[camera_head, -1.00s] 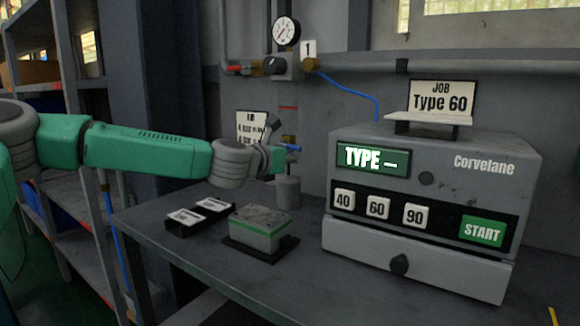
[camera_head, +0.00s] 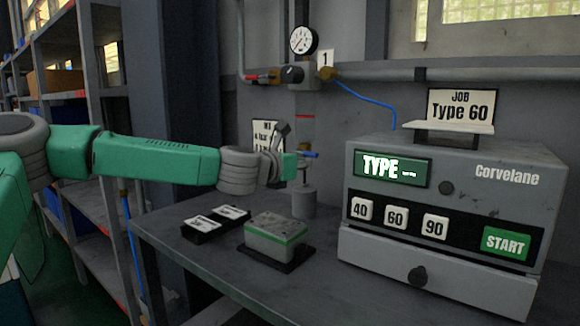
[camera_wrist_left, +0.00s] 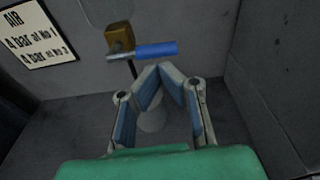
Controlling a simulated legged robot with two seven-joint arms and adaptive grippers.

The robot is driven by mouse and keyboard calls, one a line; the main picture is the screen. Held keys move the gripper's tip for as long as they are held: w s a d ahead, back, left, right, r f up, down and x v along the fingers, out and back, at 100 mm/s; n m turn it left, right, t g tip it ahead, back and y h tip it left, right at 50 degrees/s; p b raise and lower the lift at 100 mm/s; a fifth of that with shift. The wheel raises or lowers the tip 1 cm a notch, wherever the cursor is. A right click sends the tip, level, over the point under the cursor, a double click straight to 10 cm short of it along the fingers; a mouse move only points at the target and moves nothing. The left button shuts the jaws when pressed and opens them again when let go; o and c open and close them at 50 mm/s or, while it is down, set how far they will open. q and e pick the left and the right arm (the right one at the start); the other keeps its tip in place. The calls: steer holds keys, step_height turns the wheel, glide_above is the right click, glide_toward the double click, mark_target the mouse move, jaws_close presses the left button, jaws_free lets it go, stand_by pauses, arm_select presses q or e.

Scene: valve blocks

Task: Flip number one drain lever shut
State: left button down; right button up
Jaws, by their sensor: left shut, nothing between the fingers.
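The drain lever has a blue handle (camera_wrist_left: 156,49) on a brass valve body (camera_wrist_left: 119,36), seen in the left wrist view. The handle points sideways, to the right of the valve. It also shows in the head view as a small blue bar (camera_head: 310,155) just right of my left gripper (camera_head: 284,150). In the left wrist view, my left gripper (camera_wrist_left: 160,72) is shut and empty, its fingertips just below the blue handle. I cannot tell whether they touch it. The number 1 tag (camera_head: 325,59) is on the wall pipe above. My right gripper is not in view.
A grey canister (camera_head: 304,203) stands on the bench (camera_head: 195,265) below the lever. A block (camera_head: 276,237) and black trays (camera_head: 215,223) lie in front. The Corvelane machine (camera_head: 440,220) stands at the right. A pressure gauge (camera_head: 302,40) and a paper sign (camera_wrist_left: 40,35) are on the wall.

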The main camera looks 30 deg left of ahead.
arm_select(q)
steer(key=s+r, duration=0.1)
steer(key=s, duration=0.9)
steer(key=shift+a+r, duration=0.15)
steer(key=shift+a, duration=0.3)
